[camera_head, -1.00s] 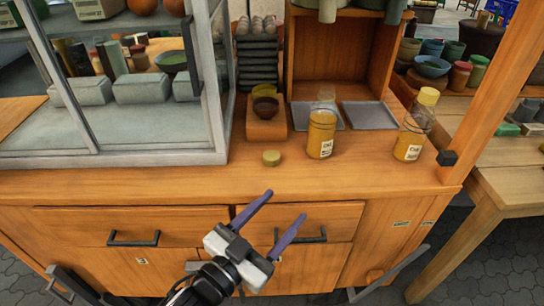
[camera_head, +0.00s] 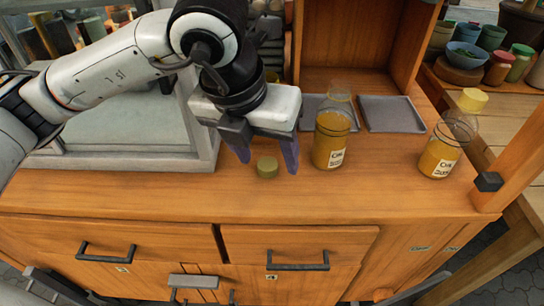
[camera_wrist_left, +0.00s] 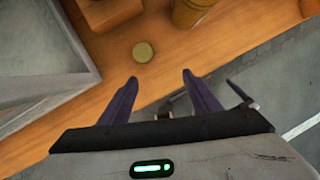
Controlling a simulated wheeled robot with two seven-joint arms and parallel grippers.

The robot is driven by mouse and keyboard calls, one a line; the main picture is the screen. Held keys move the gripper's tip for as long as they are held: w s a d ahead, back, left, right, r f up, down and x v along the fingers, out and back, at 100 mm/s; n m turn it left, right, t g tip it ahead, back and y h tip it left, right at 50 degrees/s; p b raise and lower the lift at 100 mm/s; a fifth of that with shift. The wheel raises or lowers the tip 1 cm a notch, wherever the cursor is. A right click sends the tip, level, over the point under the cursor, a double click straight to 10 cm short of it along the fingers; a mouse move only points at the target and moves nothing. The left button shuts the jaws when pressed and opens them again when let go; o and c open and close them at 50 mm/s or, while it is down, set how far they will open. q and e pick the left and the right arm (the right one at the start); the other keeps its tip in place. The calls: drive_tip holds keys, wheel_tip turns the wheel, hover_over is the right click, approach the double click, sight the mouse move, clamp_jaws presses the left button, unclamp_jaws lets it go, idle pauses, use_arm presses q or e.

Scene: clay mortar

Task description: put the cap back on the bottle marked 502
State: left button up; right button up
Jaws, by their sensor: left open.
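A small olive-yellow cap (camera_head: 267,168) lies on the wooden counter; the left wrist view shows it ahead of the fingertips (camera_wrist_left: 143,52). My left gripper (camera_head: 268,164) is open and points down over the cap, with a finger to either side of it in the head view. In the wrist view nothing is between the fingers (camera_wrist_left: 160,80). An amber bottle (camera_head: 331,148) without a cap stands upright to the right of the cap. Another amber bottle (camera_head: 440,156), with a yellow cap on, stands farther right. Their labels are too small to read surely. My right gripper is not recognisable.
Two grey trays lie behind the bottles, one partly hidden by the uncapped bottle and one clear (camera_head: 390,113). A glass case (camera_head: 110,140) stands at the left. A wooden post (camera_head: 520,150) rises at the right. The counter's front strip (camera_head: 270,203) is clear.

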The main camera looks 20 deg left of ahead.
use_arm(q)
drive_tip(key=w+a+r, duration=0.1)
drive_tip(key=w+a+t+y, duration=0.1)
drive_tip(key=shift+a+r+n, duration=0.4)
approach(267, 164)
drive_tip(key=shift+a+x, duration=0.15)
drive_tip(key=shift+x, duration=0.45)
drive_tip(key=shift+a+x, duration=0.15)
drive_tip(key=shift+x, duration=0.45)
drive_tip(key=shift+w+f, duration=0.1)
drive_tip(key=shift+f, duration=0.1)
drive_tip(key=shift+d+f, duration=0.1)
drive_tip(key=x, duration=0.5)
drive_tip(key=shift+d, duration=0.2)
